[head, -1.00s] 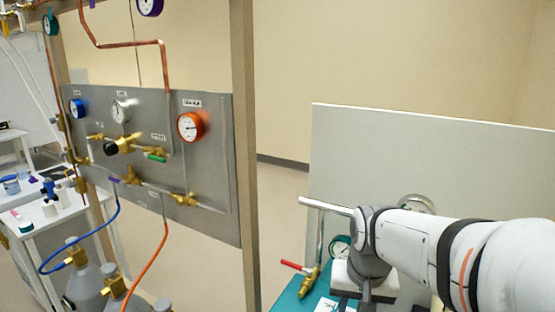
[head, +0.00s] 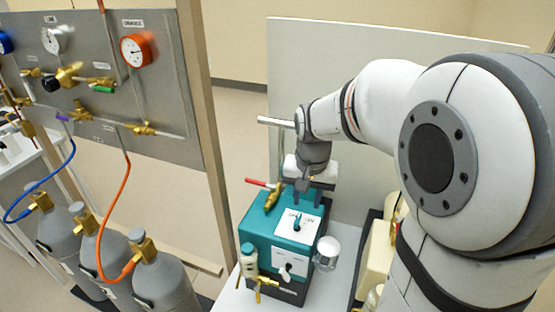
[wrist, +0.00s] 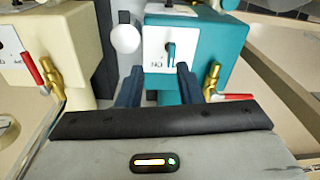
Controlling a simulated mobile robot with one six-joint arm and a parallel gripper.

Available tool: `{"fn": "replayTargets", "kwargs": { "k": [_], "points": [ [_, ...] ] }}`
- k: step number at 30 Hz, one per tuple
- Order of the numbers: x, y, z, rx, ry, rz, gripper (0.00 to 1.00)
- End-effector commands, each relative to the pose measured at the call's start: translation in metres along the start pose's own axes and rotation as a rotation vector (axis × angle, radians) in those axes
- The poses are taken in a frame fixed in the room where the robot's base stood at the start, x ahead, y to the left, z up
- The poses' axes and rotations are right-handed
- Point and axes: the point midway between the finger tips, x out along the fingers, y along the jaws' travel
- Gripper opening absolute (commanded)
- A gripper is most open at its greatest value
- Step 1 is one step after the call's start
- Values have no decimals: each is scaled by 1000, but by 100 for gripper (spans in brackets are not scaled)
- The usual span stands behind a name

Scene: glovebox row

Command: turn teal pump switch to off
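The teal pump (head: 258,224) stands on a white bench in the head view, and its teal body also shows in the wrist view (wrist: 222,45). Its top has a white plate with a small teal switch (head: 297,222). In the wrist view the switch (wrist: 171,52) stands roughly upright on the plate, with an upside-down "ON" label beside it. My gripper (head: 309,196) is just behind the plate, above the pump. Its two fingers are apart and empty in the wrist view (wrist: 159,84), with the switch beyond them, not between them. I cannot tell exact clearance.
A red-handled brass valve (head: 271,195) is close to my gripper's left. A second white plate with a dark knob (head: 287,270) is on the pump's front. A glass jar (head: 327,252) is at its right. A cream pump (wrist: 60,45) stands beside it. Gas cylinders (head: 160,285) stand left.

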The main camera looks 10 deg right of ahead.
Motion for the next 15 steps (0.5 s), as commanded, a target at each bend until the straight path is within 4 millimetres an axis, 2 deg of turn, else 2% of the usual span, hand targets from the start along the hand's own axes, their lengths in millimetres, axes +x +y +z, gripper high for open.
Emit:
{"fn": "replayTargets", "kwargs": {
  "k": [1, 3, 6, 10, 15],
  "points": [
    [9, -5, -13, 32, -22, 9, 33],
    [19, -11, -27, 72, -41, 17, 33],
    [31, -16, -40, 117, -59, 26, 33],
    [40, -20, -49, 146, -70, 33, 33],
    [54, -20, -49, 151, -74, 35, 33]
  ]
}}
